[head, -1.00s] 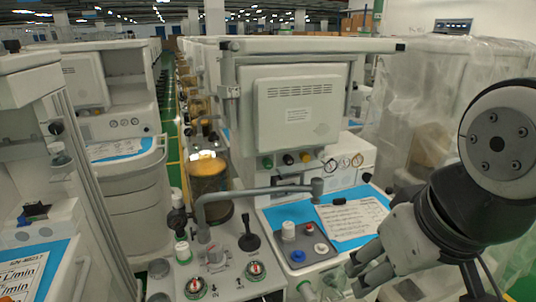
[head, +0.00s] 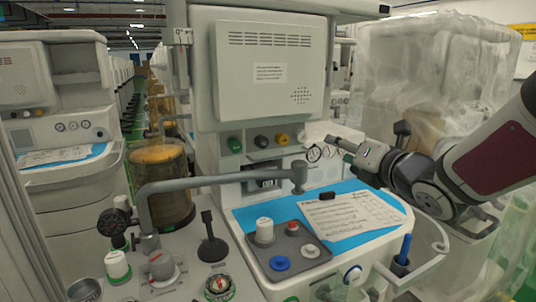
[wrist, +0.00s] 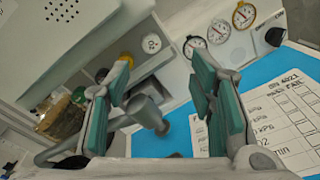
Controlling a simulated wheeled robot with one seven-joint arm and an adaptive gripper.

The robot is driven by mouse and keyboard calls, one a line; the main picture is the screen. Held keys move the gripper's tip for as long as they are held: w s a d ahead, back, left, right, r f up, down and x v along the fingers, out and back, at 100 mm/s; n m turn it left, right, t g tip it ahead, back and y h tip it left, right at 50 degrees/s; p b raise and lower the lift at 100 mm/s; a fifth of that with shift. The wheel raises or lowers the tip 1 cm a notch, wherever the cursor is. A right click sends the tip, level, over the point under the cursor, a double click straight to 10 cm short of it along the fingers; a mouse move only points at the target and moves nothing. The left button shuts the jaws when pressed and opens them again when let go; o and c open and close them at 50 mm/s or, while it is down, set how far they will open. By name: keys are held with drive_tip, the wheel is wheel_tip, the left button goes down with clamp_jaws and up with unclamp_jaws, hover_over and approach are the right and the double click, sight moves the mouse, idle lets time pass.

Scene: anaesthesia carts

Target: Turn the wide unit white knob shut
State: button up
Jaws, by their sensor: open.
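The wide unit (head: 262,75) has a row of green, black, yellow and white knobs under its screen panel. The white knob (head: 301,136) is at the right end of that row. In the wrist view the white knob (wrist: 151,43) shows between and beyond the finger tips, next to the yellow knob (wrist: 127,61). My gripper (head: 345,151) is to the right of the knob in the head view, pointing toward the unit. In the wrist view my gripper (wrist: 160,72) is open with nothing between its teal-padded fingers. It is apart from the knob.
A grey bent arm (head: 215,182) crosses in front of the unit. The blue sheet with a printed paper (head: 355,215) lies on the worktop below my gripper. A grey tray (head: 285,262) holds more knobs, some white. Round gauges (wrist: 218,28) sit right of the knob row.

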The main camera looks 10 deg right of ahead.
sight(303, 137)
drive_tip(key=w+a+n, duration=0.1)
drive_tip(key=w, duration=0.3)
drive_tip(key=w+a+f+n+y+b, duration=0.1)
drive_tip(key=w+a+n, duration=0.1)
drive_tip(key=w, duration=0.3)
drive_tip(key=w+a+n+y, duration=0.1)
drive_tip(key=w, duration=0.4)
drive_tip(key=shift+a+f+n+t+b, duration=0.3)
drive_tip(key=shift+a+f+b, duration=0.05)
drive_tip(key=c, duration=1.2)
